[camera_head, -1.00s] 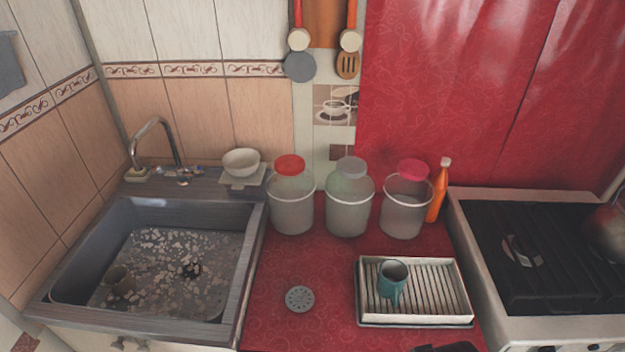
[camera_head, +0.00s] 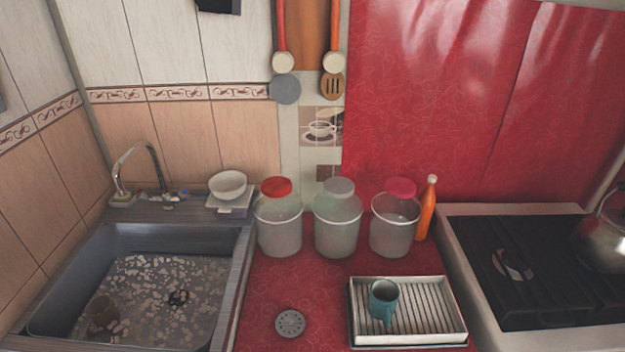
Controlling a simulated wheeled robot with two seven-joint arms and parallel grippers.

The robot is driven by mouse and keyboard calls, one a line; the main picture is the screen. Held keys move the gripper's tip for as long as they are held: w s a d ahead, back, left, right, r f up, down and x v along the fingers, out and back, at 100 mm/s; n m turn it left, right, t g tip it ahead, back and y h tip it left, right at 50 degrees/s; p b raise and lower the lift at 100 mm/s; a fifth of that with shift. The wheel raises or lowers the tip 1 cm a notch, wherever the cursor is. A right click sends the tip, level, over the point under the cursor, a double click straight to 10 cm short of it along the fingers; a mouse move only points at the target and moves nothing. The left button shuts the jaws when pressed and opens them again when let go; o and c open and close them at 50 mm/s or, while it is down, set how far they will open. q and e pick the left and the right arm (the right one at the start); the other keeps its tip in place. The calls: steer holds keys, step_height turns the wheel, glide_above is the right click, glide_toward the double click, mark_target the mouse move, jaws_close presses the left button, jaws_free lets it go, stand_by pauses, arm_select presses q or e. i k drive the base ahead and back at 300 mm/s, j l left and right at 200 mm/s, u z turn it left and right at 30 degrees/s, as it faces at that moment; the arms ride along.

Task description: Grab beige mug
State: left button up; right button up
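A beige-brown mug (camera_head: 103,312) sits in the grey sink (camera_head: 240,262) at the lower left, near the sink's left side. It is dim, and its shape blends with the speckled basin bottom. A teal mug (camera_head: 383,302) stands on the ribbed drying tray (camera_head: 430,312) on the red counter. Neither of my grippers is in view.
Three lidded jars (camera_head: 280,222) and an orange bottle (camera_head: 426,210) stand along the back of the counter. A white bowl (camera_head: 228,184) is behind the sink beside a faucet (camera_head: 140,165). A stove (camera_head: 530,270) with a kettle (camera_head: 605,238) is at right. The counter's front middle is mostly clear.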

mark_target(98, 303)
steer(key=u, duration=1.45)
